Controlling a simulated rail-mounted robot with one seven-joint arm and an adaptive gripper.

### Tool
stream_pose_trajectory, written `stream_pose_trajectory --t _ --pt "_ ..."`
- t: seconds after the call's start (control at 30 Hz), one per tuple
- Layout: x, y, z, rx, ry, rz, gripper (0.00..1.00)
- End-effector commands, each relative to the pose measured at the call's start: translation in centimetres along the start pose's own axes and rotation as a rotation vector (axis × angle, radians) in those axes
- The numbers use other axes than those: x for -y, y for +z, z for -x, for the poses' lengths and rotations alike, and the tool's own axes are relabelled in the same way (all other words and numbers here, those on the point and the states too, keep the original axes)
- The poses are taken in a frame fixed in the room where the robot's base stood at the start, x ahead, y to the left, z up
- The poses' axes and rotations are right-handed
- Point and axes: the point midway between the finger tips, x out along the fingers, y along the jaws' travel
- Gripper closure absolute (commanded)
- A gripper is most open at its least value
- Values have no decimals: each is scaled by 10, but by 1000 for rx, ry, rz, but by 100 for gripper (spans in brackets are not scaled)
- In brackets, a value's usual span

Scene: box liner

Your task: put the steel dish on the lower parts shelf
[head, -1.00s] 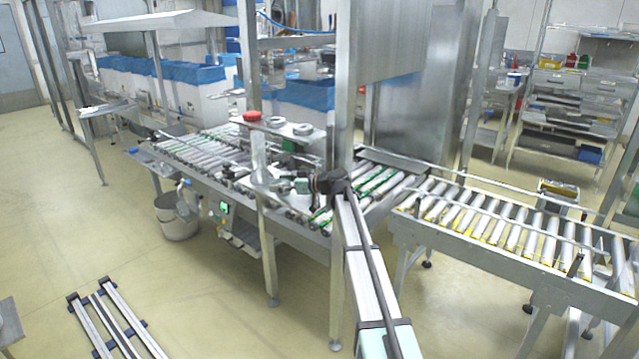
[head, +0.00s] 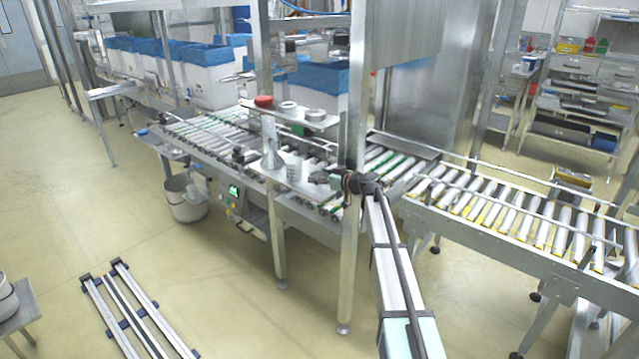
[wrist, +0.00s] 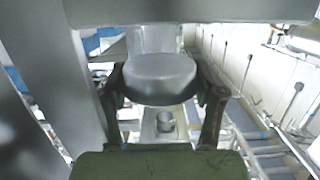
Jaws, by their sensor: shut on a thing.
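In the wrist view, my gripper (wrist: 160,88) is shut on a round grey metal dish (wrist: 160,72), with one finger on each side. Below the dish in that picture, a small metal cup (wrist: 166,122) stands on a plate. In the head view, my gripper (head: 322,178) is at the right side of the lower parts shelf (head: 312,184), under the upper shelf. A steel funnel (head: 271,156) and a cup (head: 293,167) stand on the lower shelf. The held dish cannot be clearly made out in the head view.
A steel post (head: 352,240) stands beside my arm. The roller conveyor (head: 215,138) runs behind the shelves. A bucket (head: 186,197) is below left.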

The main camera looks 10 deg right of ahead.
Motion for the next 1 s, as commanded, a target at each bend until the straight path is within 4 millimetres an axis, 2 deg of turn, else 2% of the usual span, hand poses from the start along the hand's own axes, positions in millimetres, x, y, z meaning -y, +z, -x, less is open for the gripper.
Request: stream_pose_trajectory --t 0.27,0.73,0.77,0.8,0.83,1.0 --pt "0 31 -6 1 0 -1 72" --pt "0 36 -7 0 0 0 72" --pt "0 35 -7 0 0 0 25" --pt "0 34 -7 0 0 0 11" --pt "0 34 -7 0 0 0 7" --pt "0 34 -7 0 0 0 7"
